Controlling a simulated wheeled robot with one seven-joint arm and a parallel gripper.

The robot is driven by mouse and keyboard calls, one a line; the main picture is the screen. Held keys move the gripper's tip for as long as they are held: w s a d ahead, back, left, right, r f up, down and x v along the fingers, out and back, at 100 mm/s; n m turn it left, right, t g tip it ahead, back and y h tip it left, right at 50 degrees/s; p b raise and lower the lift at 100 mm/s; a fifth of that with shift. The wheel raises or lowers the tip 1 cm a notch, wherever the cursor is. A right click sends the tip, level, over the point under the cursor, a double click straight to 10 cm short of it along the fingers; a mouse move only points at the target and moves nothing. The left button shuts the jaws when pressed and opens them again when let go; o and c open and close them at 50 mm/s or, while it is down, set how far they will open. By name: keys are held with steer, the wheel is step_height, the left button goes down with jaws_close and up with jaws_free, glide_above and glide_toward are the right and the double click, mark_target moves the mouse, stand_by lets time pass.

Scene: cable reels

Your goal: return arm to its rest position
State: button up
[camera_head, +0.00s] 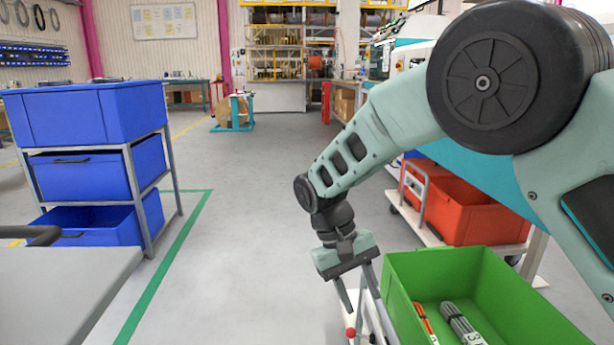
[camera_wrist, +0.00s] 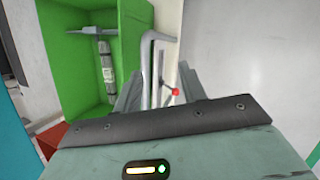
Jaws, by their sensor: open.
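My gripper (camera_head: 362,303) hangs from my extended arm in the middle of the head view, pointing down. Its two fingers are apart, with no object held between them. It is just left of a green bin (camera_head: 423,265), above a white surface with a metal handle. In the wrist view, the gripper's dark grey edge and pale green body fill the lower part. The fingers (camera_wrist: 160,92) show there in front of the white surface, partly hard to tell from the handle.
The green bin holds a grey cylindrical item (camera_head: 462,325) and an orange one (camera_head: 425,322). A red ball knob (camera_wrist: 175,92) sits near my fingers. Red crates (camera_head: 480,215) stand behind on a cart. A blue-bin rack (camera_head: 135,185) stands left, beside a grey tabletop (camera_head: 60,290). The central floor is clear.

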steer(key=s+d+r+n+t+y, duration=0.2)
steer(key=s+d+r, duration=0.1)
steer(key=s, duration=0.9)
steer(key=s+d+r+n+t+y, duration=0.1)
steer(key=s+d+r+n+y, duration=0.15)
steer(key=s, duration=1.05)
step_height(320, 180, up, 36)
steer(key=p, duration=3.6)
steer(key=shift+w+a+r, duration=0.15)
steer(key=shift+w+a, duration=0.1)
steer(key=shift+a, duration=0.15)
steer(key=shift+o, duration=0.3)
